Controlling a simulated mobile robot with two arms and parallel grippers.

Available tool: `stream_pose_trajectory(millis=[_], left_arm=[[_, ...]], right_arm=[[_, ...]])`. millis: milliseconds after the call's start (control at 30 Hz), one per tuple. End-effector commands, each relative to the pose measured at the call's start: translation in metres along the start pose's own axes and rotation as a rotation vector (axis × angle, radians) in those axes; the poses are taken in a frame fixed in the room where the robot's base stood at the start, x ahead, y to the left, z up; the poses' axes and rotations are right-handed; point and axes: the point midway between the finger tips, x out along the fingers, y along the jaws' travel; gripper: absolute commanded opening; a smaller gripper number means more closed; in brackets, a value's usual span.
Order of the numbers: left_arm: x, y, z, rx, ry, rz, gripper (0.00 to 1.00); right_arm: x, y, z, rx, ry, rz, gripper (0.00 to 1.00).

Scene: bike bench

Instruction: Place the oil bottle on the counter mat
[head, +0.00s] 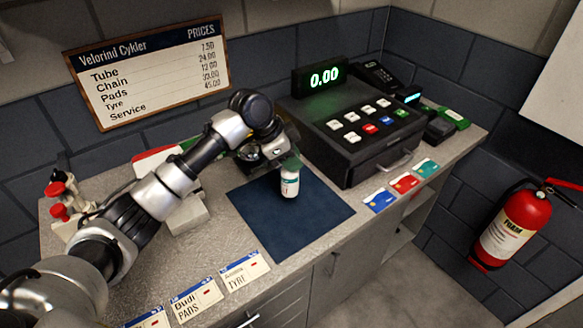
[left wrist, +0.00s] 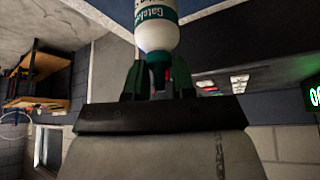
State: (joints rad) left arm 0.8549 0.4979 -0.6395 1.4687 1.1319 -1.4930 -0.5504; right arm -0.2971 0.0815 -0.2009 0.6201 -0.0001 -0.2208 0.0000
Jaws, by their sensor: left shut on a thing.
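The oil bottle (head: 290,184) is white with a green band and stands upright over the dark blue counter mat (head: 275,228). Its base is at or very close to the mat; I cannot tell whether it touches. My left gripper (head: 287,164) is shut on the bottle's top from above. In the left wrist view the green fingers (left wrist: 158,82) close around the green cap end of the bottle (left wrist: 157,32). My right gripper is in neither view.
A cash register (head: 350,125) stands right behind the mat. Several coloured cards (head: 403,182) lie right of it, and price cards (head: 245,271) line the counter's front edge. Red-knobbed tools (head: 60,200) stand at the left. The mat's front part is clear.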

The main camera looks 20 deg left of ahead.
Motion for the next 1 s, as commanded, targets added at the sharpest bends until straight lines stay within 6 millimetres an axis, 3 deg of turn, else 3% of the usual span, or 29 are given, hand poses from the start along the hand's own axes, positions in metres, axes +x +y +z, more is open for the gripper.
stream_pose_trajectory(millis=[100,300,667,700,800,867,1000], left_arm=[[0.011,0.000,0.007,-0.002,-0.003,0.005,0.00],[0.032,0.000,0.019,-0.001,-0.001,0.001,0.00],[0.037,0.000,0.021,0.000,-0.001,0.001,0.00],[0.038,0.000,0.022,-0.001,-0.001,0.001,0.27],[0.037,0.000,0.022,0.000,-0.001,0.001,0.42],[0.037,0.000,0.022,0.000,-0.001,0.001,0.51],[0.037,0.000,0.022,0.000,-0.001,0.001,0.51]], right_arm=[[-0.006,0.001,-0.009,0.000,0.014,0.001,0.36],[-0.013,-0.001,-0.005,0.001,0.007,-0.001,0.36],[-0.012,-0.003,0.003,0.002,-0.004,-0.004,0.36],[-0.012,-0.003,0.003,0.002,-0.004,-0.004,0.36],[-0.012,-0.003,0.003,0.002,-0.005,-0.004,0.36],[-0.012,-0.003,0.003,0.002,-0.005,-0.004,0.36],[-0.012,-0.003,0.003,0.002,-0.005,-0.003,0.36]])
